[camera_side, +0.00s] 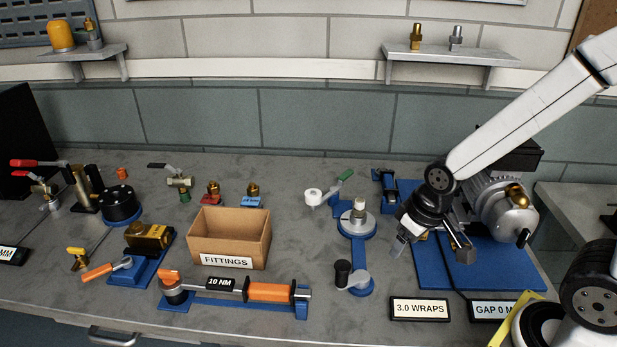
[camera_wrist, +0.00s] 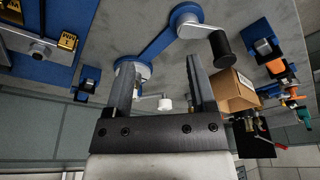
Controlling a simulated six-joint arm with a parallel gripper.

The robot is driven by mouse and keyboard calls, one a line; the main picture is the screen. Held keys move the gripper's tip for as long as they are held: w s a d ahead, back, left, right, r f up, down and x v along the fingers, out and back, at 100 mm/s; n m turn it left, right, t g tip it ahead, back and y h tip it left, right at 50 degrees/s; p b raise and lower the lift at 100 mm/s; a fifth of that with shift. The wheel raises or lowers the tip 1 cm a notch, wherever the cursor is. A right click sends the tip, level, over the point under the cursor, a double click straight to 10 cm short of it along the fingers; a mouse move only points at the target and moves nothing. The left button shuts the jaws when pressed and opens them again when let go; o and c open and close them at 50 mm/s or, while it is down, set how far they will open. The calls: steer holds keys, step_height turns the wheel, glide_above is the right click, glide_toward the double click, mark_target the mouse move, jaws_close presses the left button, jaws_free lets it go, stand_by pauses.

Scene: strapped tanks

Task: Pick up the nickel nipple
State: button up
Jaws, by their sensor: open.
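A silver-coloured fitting with a white upper end (camera_side: 359,206), seemingly the nickel nipple, stands upright in the round holder of a blue-based crank fixture (camera_side: 356,254). Another silver fitting (camera_side: 456,38) stands on the right wall shelf beside a brass one. My gripper (camera_side: 429,250) is to the right of the crank fixture, above the bench, with its fingers apart. In the wrist view my gripper (camera_wrist: 160,66) has nothing between its fingertips. The fixture's round holder (camera_wrist: 140,68) shows beside the left finger, which hides part of it; the fitting is not clear there.
A white tape roll (camera_side: 314,197) is left of the holder, and a dark crank knob (camera_side: 343,271) is in front. A cardboard box (camera_side: 229,238) marked FITTINGS is further left. A motor unit on a blue plate (camera_side: 491,277) is close on the right.

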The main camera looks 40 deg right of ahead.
steer(key=shift+w, duration=0.1)
steer(key=r+n+g, duration=0.2)
steer(key=n+g, duration=0.1)
steer(key=n, duration=1.9)
glide_above(360, 199)
steer(key=shift+f, duration=0.25)
steer(key=shift+f, duration=3.9)
